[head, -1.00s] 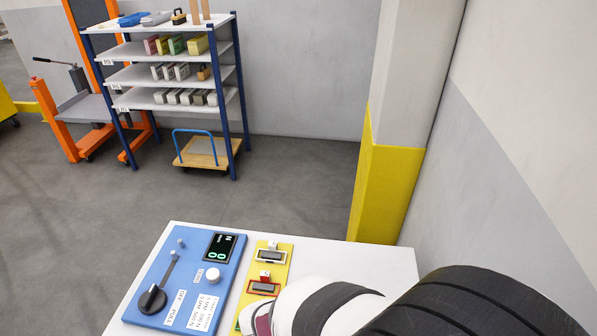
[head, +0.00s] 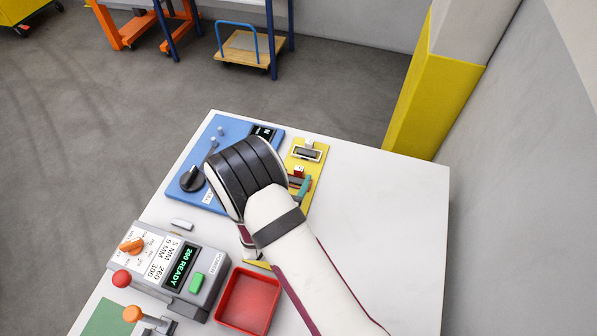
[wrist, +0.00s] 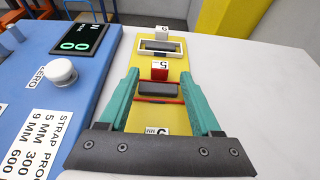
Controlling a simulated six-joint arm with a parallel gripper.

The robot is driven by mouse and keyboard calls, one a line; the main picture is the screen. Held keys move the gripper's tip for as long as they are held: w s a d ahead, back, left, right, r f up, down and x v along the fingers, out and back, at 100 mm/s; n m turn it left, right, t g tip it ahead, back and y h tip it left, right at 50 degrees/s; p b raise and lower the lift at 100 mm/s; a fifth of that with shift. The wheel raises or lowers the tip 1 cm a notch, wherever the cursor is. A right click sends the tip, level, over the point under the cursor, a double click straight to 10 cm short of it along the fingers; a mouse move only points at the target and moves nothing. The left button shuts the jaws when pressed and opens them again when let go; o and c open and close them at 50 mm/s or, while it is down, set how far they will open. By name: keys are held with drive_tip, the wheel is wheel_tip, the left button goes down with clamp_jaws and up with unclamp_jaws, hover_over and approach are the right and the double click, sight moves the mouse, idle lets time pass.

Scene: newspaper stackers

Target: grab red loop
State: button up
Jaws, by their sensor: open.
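The red loop (wrist: 160,101) is a thin rectangular frame around a dark grey bar on the yellow panel (wrist: 178,62), below a red block marked 5. My gripper (wrist: 161,82) is open, its two teal fingers on the left and right of the red loop with nothing held. Whether the fingers touch the loop or panel I cannot tell. In the head view, my arm and a teal finger (head: 304,189) hide most of the loop.
A white loop (wrist: 177,46) around a similar bar lies farther up the panel, under a white block. A blue panel (wrist: 87,76) with a white knob is close on the left. Nearer are a grey strap machine (head: 180,285) and a red tray (head: 248,300). The white table is clear at right.

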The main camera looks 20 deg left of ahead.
sight(298, 171)
drive_tip(key=shift+x, duration=1.15)
clamp_jaws()
idle(0.5)
